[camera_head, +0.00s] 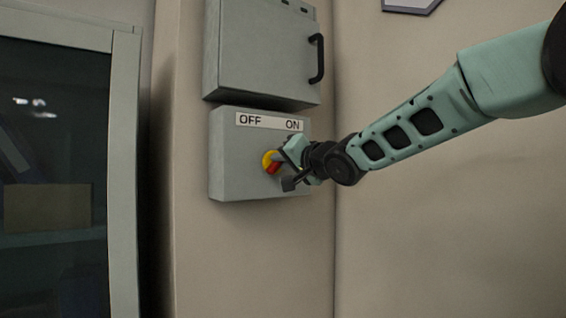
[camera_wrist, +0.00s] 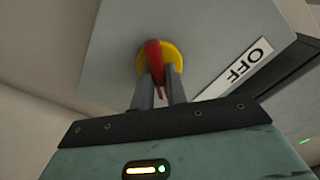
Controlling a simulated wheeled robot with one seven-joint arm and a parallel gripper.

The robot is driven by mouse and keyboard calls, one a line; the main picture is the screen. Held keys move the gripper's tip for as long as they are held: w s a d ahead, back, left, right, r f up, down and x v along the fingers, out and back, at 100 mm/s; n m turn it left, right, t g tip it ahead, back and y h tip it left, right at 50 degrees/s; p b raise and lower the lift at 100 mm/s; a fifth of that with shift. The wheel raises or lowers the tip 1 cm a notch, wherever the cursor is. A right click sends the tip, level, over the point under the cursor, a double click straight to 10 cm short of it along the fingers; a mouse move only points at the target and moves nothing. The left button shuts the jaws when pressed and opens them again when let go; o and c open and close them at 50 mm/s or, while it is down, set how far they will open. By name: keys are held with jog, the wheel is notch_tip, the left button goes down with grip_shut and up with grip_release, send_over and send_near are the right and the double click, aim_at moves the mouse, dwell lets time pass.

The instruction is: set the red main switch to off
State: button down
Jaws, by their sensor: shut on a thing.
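The red main switch (camera_head: 273,169) is a red handle on a round yellow plate (camera_head: 266,158). It sits on the front of a grey switch box, below a label strip (camera_head: 268,122) with OFF at the left and ON at the right. My gripper (camera_head: 281,161) is at the switch, coming from the right, and covers part of it. In the wrist view the red handle (camera_wrist: 153,58) stands between the two fingers of my gripper (camera_wrist: 158,88), which are shut on it. The OFF end of the label (camera_wrist: 243,66) shows to its right. I cannot tell which word the handle points to.
The grey switch box (camera_head: 227,165) hangs on the wall under a grey cabinet (camera_head: 255,55) with a black handle (camera_head: 317,58). A glass-fronted cupboard (camera_head: 55,130) stands at the left. The wall to the right of the box is bare below my arm.

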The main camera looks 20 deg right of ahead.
jog(key=shift+s+a+f+n+b, duration=0.15)
jog(key=shift+n+b, duration=1.2)
jog(key=shift+n, duration=3.05)
jog(key=shift+w+a+r+n+b, duration=0.15)
jog(key=shift+n+b, duration=1.15)
jog(key=shift+n, duration=3.1)
jog(key=shift+s+f, duration=0.1)
jog(key=c, duration=1.4)
grip_release()
jog(key=shift+s, duration=0.1)
